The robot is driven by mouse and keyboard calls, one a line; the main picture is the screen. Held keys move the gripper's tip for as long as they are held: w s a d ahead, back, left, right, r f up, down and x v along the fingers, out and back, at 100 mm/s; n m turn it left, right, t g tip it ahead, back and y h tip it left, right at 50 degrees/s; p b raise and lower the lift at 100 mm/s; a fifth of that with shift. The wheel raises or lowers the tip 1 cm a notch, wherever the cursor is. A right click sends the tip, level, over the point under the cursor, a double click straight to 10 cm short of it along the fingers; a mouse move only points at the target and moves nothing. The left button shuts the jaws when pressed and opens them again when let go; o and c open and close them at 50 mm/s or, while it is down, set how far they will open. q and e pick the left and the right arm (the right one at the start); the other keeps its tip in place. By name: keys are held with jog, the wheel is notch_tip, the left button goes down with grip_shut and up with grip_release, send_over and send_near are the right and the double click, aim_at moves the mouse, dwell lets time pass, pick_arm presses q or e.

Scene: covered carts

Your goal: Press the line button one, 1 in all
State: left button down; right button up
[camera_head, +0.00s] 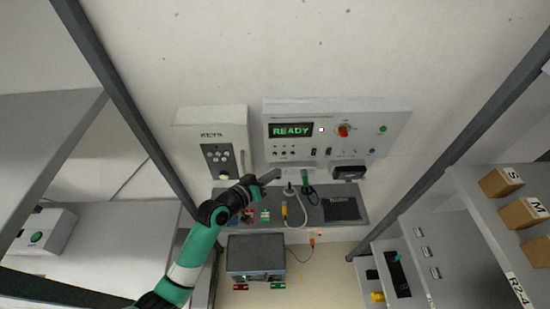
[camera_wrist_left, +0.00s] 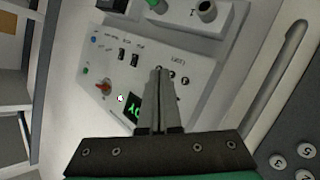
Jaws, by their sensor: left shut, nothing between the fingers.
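The grey control panel (camera_head: 385,121) is on the wall, with a lit green screen reading READY (camera_head: 292,130). Below the screen are several small dark buttons (camera_head: 284,149), too small to read by number in the head view. My left gripper (camera_head: 274,174) is shut and empty, just below the panel's lower left part. In the left wrist view, the shut fingers (camera_wrist_left: 158,72) point at the panel (camera_wrist_left: 200,62), beside small dark round buttons (camera_wrist_left: 174,75) with a small label. The fingers hide part of the screen (camera_wrist_left: 134,108) and perhaps some buttons. I cannot tell whether they touch the panel.
A grey box marked KEYS (camera_head: 211,134) with a keypad and handle is left of the panel. A shelf (camera_head: 240,220) below holds small items and a cable. A red knob (camera_head: 343,130) and green button (camera_head: 382,129) are on the panel.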

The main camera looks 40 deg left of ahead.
aim_at(275, 154)
pick_arm(q)
jog(key=shift+w+a+b, duration=1.1)
jog(key=shift+w+a, duration=0.35)
jog(key=shift+a, duration=0.1)
dwell(0.9)
jog(key=shift+w+a+b, duration=0.3)
jog(key=shift+w+a+b, duration=0.2)
jog(key=shift+a+b, duration=0.05)
jog(key=shift+b, duration=0.05)
dwell(0.5)
dwell(0.4)
jog(key=shift+s+d+r+p, duration=0.2)
jog(key=shift+s+d+p, duration=0.15)
jog(key=shift+p, duration=0.2)
jog(key=shift+s+d+f, duration=0.15)
jog(key=shift+d, duration=0.05)
